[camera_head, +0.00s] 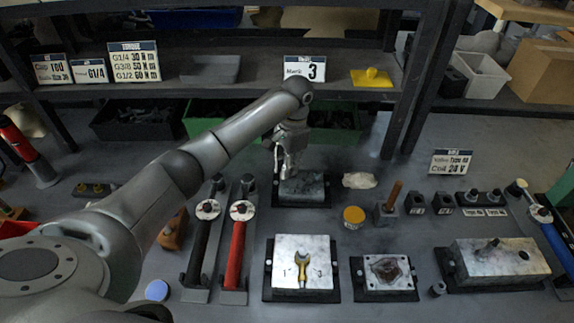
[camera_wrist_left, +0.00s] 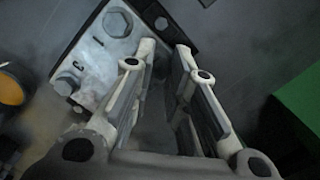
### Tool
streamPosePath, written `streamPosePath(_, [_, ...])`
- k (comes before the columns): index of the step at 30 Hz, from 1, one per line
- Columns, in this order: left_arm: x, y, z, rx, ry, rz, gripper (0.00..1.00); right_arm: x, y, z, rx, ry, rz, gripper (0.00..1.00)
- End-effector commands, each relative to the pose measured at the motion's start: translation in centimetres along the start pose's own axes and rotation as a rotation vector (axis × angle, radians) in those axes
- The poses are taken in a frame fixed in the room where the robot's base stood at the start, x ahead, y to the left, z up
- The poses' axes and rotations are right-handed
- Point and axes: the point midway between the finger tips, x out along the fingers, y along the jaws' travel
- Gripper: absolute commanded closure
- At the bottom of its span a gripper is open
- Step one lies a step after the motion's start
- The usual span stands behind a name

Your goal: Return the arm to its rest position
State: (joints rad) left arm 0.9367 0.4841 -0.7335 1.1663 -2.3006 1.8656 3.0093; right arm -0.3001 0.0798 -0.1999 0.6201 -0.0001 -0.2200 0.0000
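My left arm reaches in from the left in the head view. My left gripper (camera_head: 289,172) points down at a grey valve block (camera_head: 303,188) on a dark base at the back of the bench. In the left wrist view the fingers (camera_wrist_left: 165,48) are apart with nothing between them. The block (camera_wrist_left: 95,55), with large bolt heads and markings, lies beyond and left of the fingertips. Whether a finger touches it I cannot tell. My right gripper is not in view.
A shelf (camera_head: 250,88) with signs and bins runs behind the gripper. Left of the block stand a black-handled (camera_head: 199,250) and a red-handled torque wrench (camera_head: 236,250).

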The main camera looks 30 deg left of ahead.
Motion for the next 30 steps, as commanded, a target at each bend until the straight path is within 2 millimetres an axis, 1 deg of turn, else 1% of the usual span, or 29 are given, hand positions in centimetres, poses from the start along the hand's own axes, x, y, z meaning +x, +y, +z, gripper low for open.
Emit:
streamPosePath(1, [0.0, 0.0, 0.0, 0.0, 0.0, 0.0, 0.8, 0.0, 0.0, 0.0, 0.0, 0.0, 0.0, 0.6])
streamPosePath(6, [0.0, 0.0, 0.0, 0.001, 0.0, 0.0, 0.6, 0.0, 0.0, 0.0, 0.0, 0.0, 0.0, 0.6])
streamPosePath(19, [0.0, 0.0, 0.0, 0.001, 0.0, -0.001, 0.6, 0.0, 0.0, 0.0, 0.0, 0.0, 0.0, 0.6])
streamPosePath(21, [-0.2, 0.0, 0.0, 0.002, 0.0, -0.001, 0.6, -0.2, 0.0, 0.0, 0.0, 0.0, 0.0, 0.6])
streamPosePath(23, [-0.8, 0.0, 0.1, 0.002, 0.0, -0.001, 0.6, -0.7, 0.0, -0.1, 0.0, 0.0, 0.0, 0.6])
streamPosePath(25, [-1.7, 0.0, 0.2, 0.002, 0.001, -0.001, 0.6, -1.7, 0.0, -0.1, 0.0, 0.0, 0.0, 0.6])
streamPosePath(30, [-4.7, 0.0, 0.6, 0.002, 0.0, 0.0, 0.6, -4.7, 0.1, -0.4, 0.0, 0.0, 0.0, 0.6])
